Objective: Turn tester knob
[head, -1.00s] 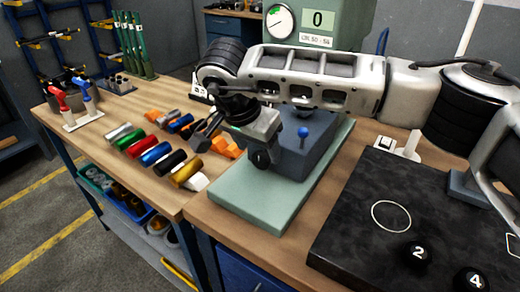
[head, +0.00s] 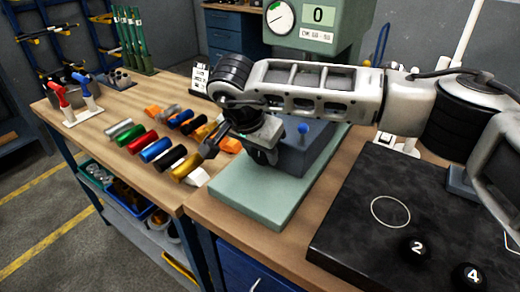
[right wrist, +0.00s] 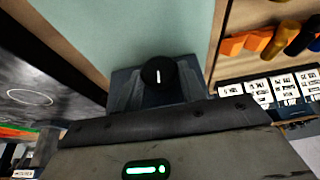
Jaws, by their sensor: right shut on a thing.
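The green tester (head: 345,48) stands at the back with a round dial (head: 280,15) and a display (head: 318,14) reading 0. A small label below it is hard to read. A blue-grey box (head: 318,163) with a blue ball on top sits on the pale green base (head: 232,196). In the right wrist view the black knob (right wrist: 158,72) shows a white pointer line, close in front of my gripper body. My right gripper (head: 264,158) is at the box's left side, shut on the knob; the fingertips are largely hidden. My left gripper is out of view.
Several coloured cylinders (head: 155,152) and orange blocks lie on the wooden bench left of the tester. A black slab (head: 345,222) with a white circle and numbered balls lies at right. A stand with red and blue handles (head: 82,117) is far left.

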